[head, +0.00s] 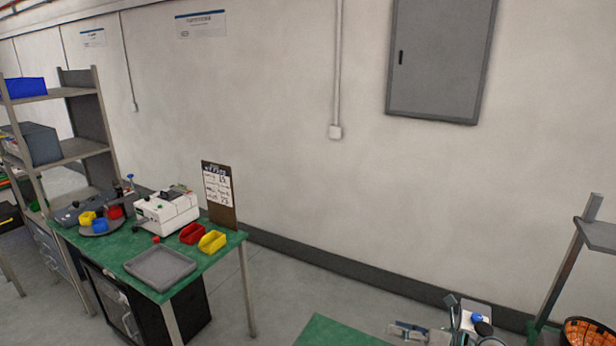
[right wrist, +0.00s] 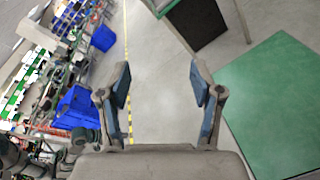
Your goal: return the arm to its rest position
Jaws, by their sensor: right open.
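My right gripper (right wrist: 161,95) shows in the right wrist view. Its two blue-grey fingers stand wide apart with nothing between them, over bare grey floor. A green surface (right wrist: 275,105) lies to the right of the fingers, apart from them. In the head view, I cannot clearly tell my right gripper from the cluttered items at the bottom right edge. My left gripper is in neither view.
In the head view, a green workbench (head: 215,262) on the left holds a grey tray (head: 160,268), a white device (head: 167,212) and small bins. A shelf rack (head: 85,150) stands behind it. Blue bins (right wrist: 78,108) and clutter lie left of the fingers in the wrist view.

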